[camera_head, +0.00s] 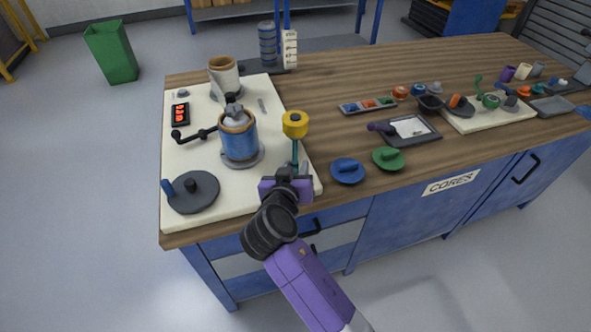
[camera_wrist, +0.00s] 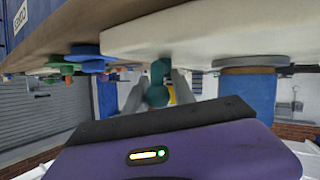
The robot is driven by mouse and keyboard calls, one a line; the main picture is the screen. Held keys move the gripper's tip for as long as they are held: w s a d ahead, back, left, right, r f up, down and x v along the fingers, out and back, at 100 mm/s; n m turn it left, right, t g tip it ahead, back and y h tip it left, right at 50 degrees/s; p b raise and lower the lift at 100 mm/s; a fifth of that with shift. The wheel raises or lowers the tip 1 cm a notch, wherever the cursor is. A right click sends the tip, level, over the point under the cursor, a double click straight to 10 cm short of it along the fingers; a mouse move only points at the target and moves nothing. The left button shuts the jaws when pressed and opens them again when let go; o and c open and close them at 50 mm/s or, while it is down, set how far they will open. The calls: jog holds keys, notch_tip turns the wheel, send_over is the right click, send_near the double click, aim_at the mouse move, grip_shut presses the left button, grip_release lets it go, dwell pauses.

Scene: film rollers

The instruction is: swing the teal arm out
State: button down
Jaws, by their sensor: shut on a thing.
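The teal arm (camera_head: 295,153) is a thin teal bar at the right edge of the cream board, with a yellow round head (camera_head: 295,124) at its far end. My gripper (camera_head: 293,172) is at the near end of the teal arm, at the board's front right corner. In the wrist view the two grey fingers (camera_wrist: 158,92) are on either side of the teal arm (camera_wrist: 158,73), shut on it. A bit of yellow shows behind it. The fingers partly hide the near end in the head view.
The cream board (camera_head: 220,205) carries a blue roller (camera_head: 239,140) left of the teal arm, a dark disc (camera_head: 193,192) and a white roller (camera_head: 223,75). A blue knob (camera_head: 347,170) and a green knob (camera_head: 389,158) lie close by on the right.

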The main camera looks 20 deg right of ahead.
jog(key=shift+d+r, duration=0.1)
jog(key=shift+d, duration=0.4)
jog(key=c, duration=1.1)
grip_release()
jog(key=shift+c, duration=0.2)
jog(key=shift+a, duration=0.1)
jog(key=shift+a, duration=0.1)
jog(key=shift+s+a, duration=0.3)
jog(key=v, duration=0.7)
jog(key=shift+d, duration=0.15)
